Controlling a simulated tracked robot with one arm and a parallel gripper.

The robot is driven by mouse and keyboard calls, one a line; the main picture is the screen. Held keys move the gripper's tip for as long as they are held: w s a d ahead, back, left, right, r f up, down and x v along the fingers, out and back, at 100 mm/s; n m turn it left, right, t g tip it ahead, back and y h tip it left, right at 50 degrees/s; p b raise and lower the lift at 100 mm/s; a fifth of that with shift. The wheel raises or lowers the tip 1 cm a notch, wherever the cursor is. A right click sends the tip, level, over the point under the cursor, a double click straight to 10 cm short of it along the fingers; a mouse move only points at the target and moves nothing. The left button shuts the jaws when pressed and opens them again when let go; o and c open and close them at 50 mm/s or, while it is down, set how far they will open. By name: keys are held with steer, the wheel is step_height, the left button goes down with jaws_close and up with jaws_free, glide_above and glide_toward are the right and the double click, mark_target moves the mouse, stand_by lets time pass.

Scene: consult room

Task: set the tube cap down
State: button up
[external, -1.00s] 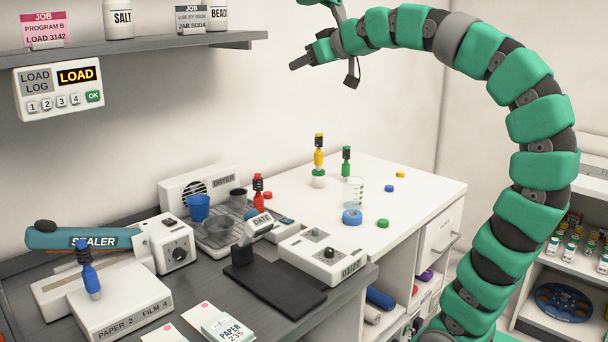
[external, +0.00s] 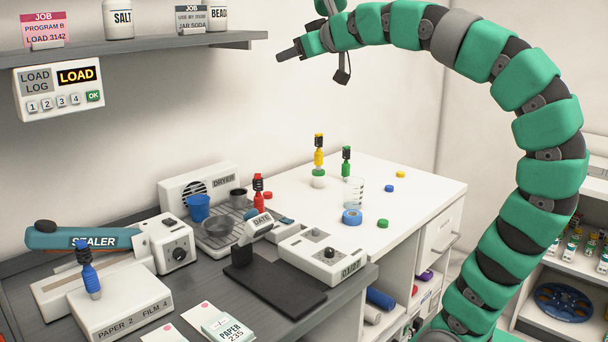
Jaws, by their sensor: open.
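Several small round caps lie on the white counter: a yellow cap (external: 400,174) at the back right, a blue cap (external: 389,188) in front of it, a green cap (external: 382,223) nearer the front edge and a red cap (external: 267,195) by the red-topped tool. I cannot tell which of them is the tube cap. My gripper (external: 287,55) is high in the air near the back wall, left of and well above these caps. It is open, and I see nothing between its fingers.
A clear beaker (external: 353,191) and a blue tape roll (external: 352,217) stand on the white counter (external: 435,200). The yellow tool (external: 319,158) and green tool (external: 346,162) stand upright behind them. The shelf (external: 150,45) is left of my gripper. The counter's right part is largely clear.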

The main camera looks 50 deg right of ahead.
steer(key=w+d+f+n+g+h+p, duration=0.1)
steer(key=w+d+f+n+g, duration=0.2)
steer(key=f, duration=0.6)
steer(key=n+g+h+p, duration=0.3)
steer(key=n+g+p, duration=0.2)
steer(key=n+g, duration=0.7)
glide_toward(383, 221)
steer(key=x, duration=0.1)
steer(key=b+x, duration=0.1)
steer(key=shift+w+d+f, duration=0.2)
steer(key=shift+d+f, duration=0.05)
steer(key=shift+d, duration=0.15)
steer(key=shift+s+a+x, duration=0.1)
steer(key=shift+a+x, duration=0.05)
steer(key=shift+x, duration=1.2)
steer(key=shift+s+a+x, duration=0.1)
steer(key=shift+a+x, duration=0.05)
steer(key=shift+x, duration=1.15)
steer(key=shift+f, duration=0.15)
steer(key=c, duration=1.1)
steer(key=shift+c, duration=0.3)
